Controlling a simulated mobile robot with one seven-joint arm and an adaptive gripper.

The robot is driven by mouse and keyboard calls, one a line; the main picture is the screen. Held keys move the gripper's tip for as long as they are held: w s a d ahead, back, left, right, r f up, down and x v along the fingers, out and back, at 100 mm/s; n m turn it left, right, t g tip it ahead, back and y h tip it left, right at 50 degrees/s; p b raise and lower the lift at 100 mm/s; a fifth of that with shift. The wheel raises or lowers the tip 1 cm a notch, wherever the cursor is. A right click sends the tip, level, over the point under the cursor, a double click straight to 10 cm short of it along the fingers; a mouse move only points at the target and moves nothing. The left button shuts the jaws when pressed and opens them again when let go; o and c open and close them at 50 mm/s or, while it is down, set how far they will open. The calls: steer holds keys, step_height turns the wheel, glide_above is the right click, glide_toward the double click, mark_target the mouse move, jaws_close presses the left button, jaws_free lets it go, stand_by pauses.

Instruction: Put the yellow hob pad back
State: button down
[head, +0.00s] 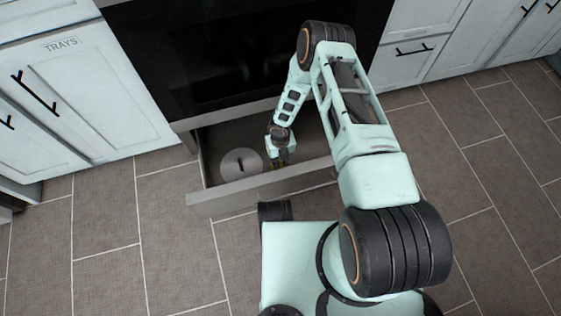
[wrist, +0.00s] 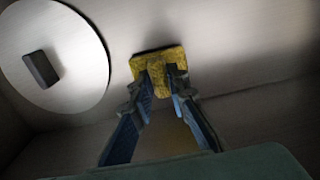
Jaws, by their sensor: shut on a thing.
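The yellow hob pad (wrist: 163,60) is between the fingertips of my gripper (wrist: 164,80) in the wrist view. My gripper is shut on it. The pad is just above or on the drawer floor; I cannot tell whether it touches. In the head view my gripper (head: 279,160) reaches down inside the open drawer (head: 262,190) under the oven, and the pad is mostly hidden by the gripper and the drawer front.
A round pale lid with a dark knob (head: 241,163) lies in the drawer left of my gripper; it also shows in the wrist view (wrist: 75,55). The drawer walls are close around. A cabinet labelled TRAYS (head: 80,90) stands left. The tiled floor is clear.

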steer(key=shift+f, duration=0.25)
stand_by(0.4)
steer(key=c, duration=1.8)
jaws_free()
step_height(320, 180, up, 12)
